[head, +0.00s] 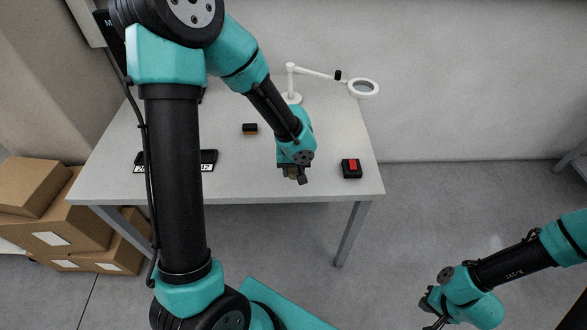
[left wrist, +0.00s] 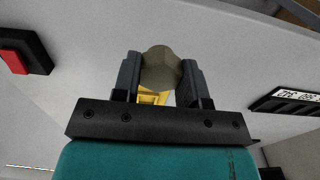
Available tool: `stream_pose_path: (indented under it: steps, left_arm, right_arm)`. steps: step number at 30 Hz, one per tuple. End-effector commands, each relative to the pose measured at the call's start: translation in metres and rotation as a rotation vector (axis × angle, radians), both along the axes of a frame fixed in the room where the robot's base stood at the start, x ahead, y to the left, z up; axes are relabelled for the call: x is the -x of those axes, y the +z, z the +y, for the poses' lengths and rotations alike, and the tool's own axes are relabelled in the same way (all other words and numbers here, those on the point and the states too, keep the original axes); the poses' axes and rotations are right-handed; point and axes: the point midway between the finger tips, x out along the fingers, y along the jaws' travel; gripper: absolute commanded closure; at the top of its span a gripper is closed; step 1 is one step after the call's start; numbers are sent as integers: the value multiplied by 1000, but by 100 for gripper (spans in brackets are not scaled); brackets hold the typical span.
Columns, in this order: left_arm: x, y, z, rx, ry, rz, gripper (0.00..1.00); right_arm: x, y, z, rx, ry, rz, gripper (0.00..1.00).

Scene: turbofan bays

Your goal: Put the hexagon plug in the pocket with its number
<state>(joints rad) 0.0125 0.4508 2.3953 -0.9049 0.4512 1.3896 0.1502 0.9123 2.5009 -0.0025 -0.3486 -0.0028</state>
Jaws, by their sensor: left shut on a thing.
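The hexagon plug (left wrist: 161,68), dull olive-brown, is held between the two fingers of my left gripper (left wrist: 160,80). A yellow piece shows just below it between the fingers in the left wrist view. In the head view my left gripper (head: 295,177) is over the table's front part, and the plug is small and mostly hidden there. The dark pocket holder (head: 209,157) with white number labels lies to its left, partly hidden by my arm. The holder also shows at the right in the left wrist view (left wrist: 268,104); its numbers are hard to read. My right gripper (head: 431,306) is away from the table, low at the right.
A black box with a red top (head: 352,169) stands on the table (head: 340,193) near its right edge. A small black and brown block (head: 250,129) lies farther back. A white magnifier lamp (head: 291,85) stands behind. Cardboard boxes (head: 60,225) are stacked on the floor at left.

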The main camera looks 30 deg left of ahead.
Motion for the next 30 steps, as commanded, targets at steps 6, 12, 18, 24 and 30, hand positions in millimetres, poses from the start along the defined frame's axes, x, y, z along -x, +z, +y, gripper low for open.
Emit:
stream_pose_path:
  steps: [6,12,18,24,30]
  left_arm:
    - [0,0,0,0,0,0,90]
    - [3,0,9,1,42,0,90]
    - [18,-1,46,8,216,2,90]
    - [46,0,97,12,483,4,90]
    - [80,1,144,12,758,4,90]
  right_arm:
    - [0,0,0,0,0,0,100]
    - [0,0,0,0,0,0,100]
    - [0,0,0,0,0,0,100]
    - [0,0,0,0,0,0,100]
    - [0,0,0,0,0,0,100]
